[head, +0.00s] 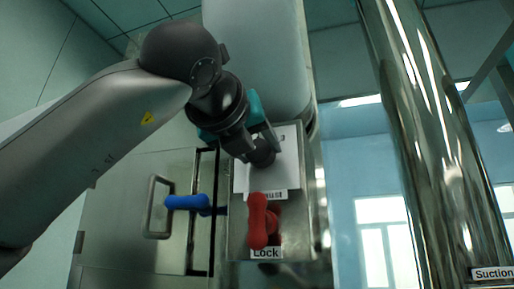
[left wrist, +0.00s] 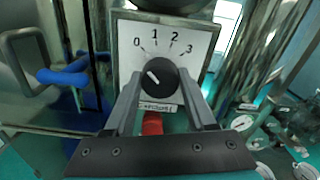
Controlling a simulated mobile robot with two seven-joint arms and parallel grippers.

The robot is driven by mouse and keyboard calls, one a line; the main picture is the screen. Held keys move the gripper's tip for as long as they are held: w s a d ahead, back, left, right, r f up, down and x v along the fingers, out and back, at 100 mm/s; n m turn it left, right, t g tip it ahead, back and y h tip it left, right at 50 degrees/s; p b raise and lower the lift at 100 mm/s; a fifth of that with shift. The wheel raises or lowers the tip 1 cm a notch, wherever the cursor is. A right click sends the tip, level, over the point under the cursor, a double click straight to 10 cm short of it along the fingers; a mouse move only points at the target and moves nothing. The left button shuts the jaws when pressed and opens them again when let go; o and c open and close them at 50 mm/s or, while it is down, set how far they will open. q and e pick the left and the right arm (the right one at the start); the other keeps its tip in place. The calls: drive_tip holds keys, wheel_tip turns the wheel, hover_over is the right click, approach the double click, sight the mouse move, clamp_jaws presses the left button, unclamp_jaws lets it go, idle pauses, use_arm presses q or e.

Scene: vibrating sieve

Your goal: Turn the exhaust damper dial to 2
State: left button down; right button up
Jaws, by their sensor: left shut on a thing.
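The exhaust damper dial is a black round knob (left wrist: 159,76) on a white plate (left wrist: 133,32) marked 0, 1, 2, 3. Its white pointer line slants up and left, roughly toward the 0. My left gripper (left wrist: 160,88) has one finger on each side of the knob and is shut on it. In the head view my left gripper (head: 256,142) reaches down to the dial (head: 263,154) from the upper left, partly hiding the plate (head: 288,172). My right gripper is not in view.
A red handle (head: 258,222) sits just below the plate, above a "Lock" label (head: 266,253). A blue handle (head: 187,202) sticks out at the left, near a metal door handle (head: 157,207). A shiny pipe (head: 418,130) stands at the right.

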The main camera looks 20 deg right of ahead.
use_arm(q)
drive_tip(key=shift+m, duration=0.3)
drive_tip(key=m, duration=0.5)
drive_tip(key=shift+b, duration=0.3)
drive_tip(key=m, duration=0.6)
idle(0.5)
drive_tip(key=shift+c, duration=1.1)
unclamp_jaws()
drive_tip(key=shift+s+a, duration=0.25)
drive_tip(key=shift+s, duration=0.2)
drive_tip(key=b+v, duration=0.5)
drive_tip(key=v, duration=0.9)
